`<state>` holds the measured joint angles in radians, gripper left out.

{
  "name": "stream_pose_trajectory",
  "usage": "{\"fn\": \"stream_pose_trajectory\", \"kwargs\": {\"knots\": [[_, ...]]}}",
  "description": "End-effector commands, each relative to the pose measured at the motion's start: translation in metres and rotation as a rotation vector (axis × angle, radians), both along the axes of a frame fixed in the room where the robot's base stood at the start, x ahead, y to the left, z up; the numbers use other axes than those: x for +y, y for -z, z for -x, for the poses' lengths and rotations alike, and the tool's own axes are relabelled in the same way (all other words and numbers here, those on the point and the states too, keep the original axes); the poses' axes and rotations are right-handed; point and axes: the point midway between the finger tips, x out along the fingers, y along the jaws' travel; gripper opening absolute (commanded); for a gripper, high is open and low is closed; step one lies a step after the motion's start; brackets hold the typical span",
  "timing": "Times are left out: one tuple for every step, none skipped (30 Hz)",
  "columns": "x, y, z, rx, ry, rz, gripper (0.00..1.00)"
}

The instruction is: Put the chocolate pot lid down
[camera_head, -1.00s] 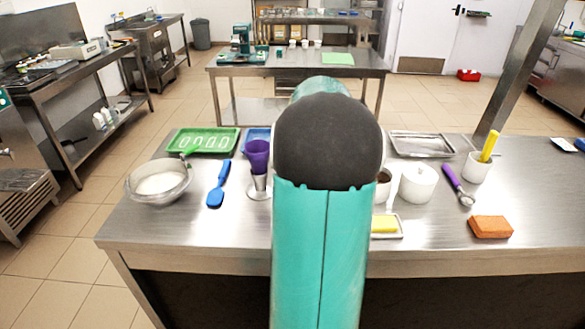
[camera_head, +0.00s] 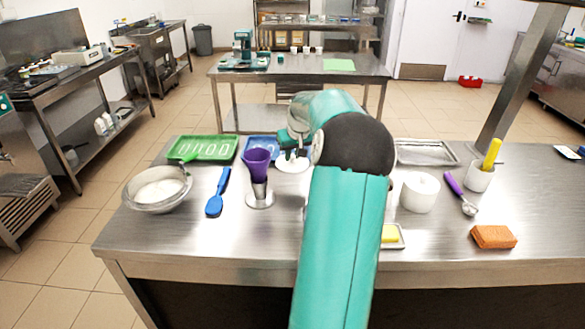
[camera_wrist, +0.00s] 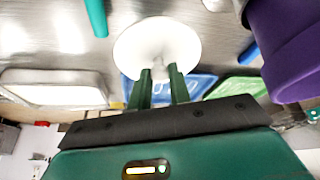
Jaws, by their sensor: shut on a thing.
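The chocolate pot lid is a round white disc (camera_head: 292,166), left of my arm and just in front of the blue tray. My gripper (camera_head: 291,153) is shut on its upper side. In the wrist view the lid (camera_wrist: 157,42) lies flat at the tips of my green fingers (camera_wrist: 159,75). I cannot tell whether it touches the steel worktop (camera_head: 150,235) or hangs just above it. The chocolate pot is not visible in the head view; my arm covers that part of the worktop.
The blue tray (camera_head: 261,141) and green tray (camera_head: 230,142) lie behind.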

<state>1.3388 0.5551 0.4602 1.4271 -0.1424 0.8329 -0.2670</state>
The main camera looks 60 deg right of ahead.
Motion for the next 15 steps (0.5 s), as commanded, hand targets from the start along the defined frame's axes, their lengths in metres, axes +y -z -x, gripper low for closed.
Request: {"fn": "stream_pose_trajectory", "kwargs": {"knots": [[-0.006,0.013,-0.005,0.001,-0.002,-0.007,0.0],[-0.009,0.019,-0.008,0.001,-0.002,-0.007,0.0],[-0.015,0.025,-0.011,0.001,-0.001,-0.006,0.0],[-0.018,0.031,-0.013,0.001,-0.001,-0.006,0.0],[-0.021,0.035,-0.015,0.0,0.001,-0.005,0.0],[-0.025,0.039,-0.018,0.001,0.0,-0.004,0.0],[-0.027,0.042,-0.019,0.001,0.0,-0.004,0.0],[-0.029,0.044,-0.02,0.0,-0.001,-0.003,0.0],[-0.031,0.046,-0.021,0.001,0.0,-0.002,0.0],[-0.032,0.047,-0.022,0.001,0.0,-0.002,0.0],[-0.032,0.048,-0.023,0.001,0.0,-0.002,0.0],[-0.034,0.051,-0.024,0.0,-0.001,-0.003,0.0],[-0.035,0.053,-0.025,0.001,0.0,-0.004,0.0],[-0.037,0.056,-0.026,0.001,0.0,-0.004,0.0],[-0.037,0.062,-0.025,0.002,0.001,-0.003,0.0]]}}
